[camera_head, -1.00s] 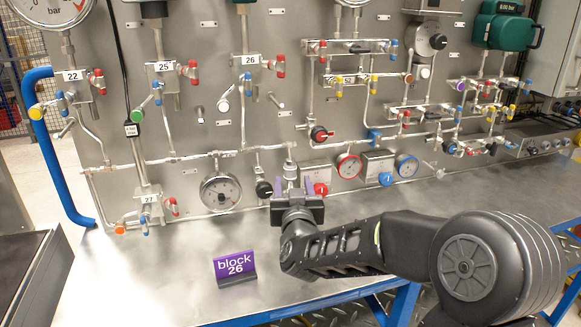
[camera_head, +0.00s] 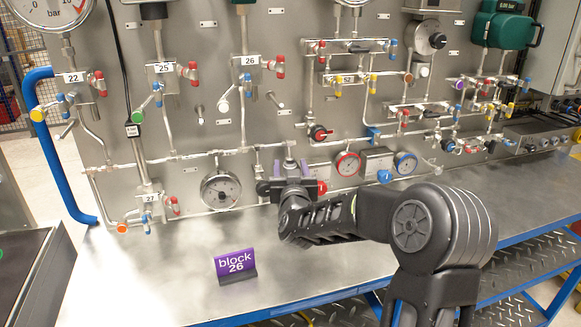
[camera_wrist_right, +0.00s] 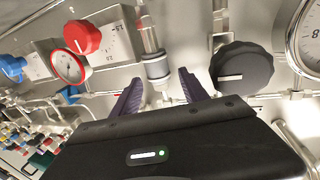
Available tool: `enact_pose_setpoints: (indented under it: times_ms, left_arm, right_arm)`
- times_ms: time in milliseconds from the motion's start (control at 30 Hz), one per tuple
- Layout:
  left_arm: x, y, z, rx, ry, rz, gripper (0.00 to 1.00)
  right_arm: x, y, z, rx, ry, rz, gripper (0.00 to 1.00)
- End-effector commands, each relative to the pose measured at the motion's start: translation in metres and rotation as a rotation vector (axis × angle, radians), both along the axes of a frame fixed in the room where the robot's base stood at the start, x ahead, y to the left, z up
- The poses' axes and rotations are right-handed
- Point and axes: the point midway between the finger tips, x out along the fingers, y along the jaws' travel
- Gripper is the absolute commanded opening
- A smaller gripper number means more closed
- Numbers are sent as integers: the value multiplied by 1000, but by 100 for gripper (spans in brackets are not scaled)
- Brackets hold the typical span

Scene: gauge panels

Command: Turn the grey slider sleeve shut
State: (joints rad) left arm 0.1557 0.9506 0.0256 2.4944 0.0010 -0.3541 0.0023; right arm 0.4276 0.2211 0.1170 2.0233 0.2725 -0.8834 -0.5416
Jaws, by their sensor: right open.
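The grey slider sleeve (camera_wrist_right: 157,71) is a ringed metal cylinder on a pipe fitting in the right wrist view. In the head view it is largely hidden by my right gripper. My right gripper (camera_head: 291,170) is at the lower middle of the panel. Its purple fingers (camera_wrist_right: 160,92) are open and apart in the wrist view, one to each side of the line of the sleeve. The sleeve appears just beyond the fingertips, and I see no clear contact. My left gripper is not in view.
A black knob (camera_wrist_right: 242,68) sits close beside the right finger, and a red knob (camera_wrist_right: 82,37) lies on the other side. A round gauge (camera_head: 220,191) is left of the gripper. A purple "block 26" sign (camera_head: 235,266) stands on the otherwise clear bench front.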

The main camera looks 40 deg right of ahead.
Motion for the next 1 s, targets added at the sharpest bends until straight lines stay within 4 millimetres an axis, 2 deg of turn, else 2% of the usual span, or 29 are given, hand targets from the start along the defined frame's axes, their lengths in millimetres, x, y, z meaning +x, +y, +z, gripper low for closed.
enact_pose_setpoints:
  times_ms: [67, 700, 1000]
  left_arm:
    - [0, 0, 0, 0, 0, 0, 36]
    - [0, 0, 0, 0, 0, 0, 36]
    - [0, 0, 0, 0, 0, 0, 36]
  right_arm:
    - [0, 0, 0, 0, 0, 0, 51]
    - [0, 0, 0, 0, 0, 0, 0]
    - [0, 0, 0, 0, 0, 0, 0]
